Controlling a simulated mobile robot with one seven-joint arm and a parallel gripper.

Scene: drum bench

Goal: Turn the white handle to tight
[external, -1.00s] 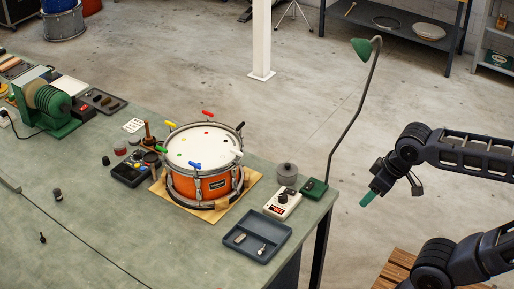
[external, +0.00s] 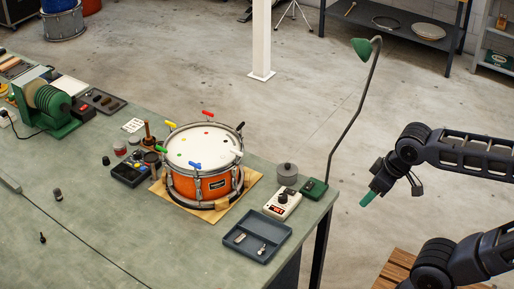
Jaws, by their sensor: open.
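An orange snare drum (external: 214,187) with a white head and metal hoops stands on a wooden board (external: 212,215) on the bench. Coloured handles stand around its rim. The white handle (external: 237,153) seems to be at the right front of the rim, hard to pick out against the white head; its turn angle cannot be read. My gripper (external: 367,199), with green fingertips, is open and empty. It hangs over the floor beyond the bench's right end, well apart from the drum.
A white meter box (external: 282,204), a grey tray (external: 257,240) and a grey round weight (external: 287,171) lie right of the drum. A green lamp (external: 364,47) on a thin bent pole rises between drum and gripper. A black box (external: 131,172) stands left of the drum.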

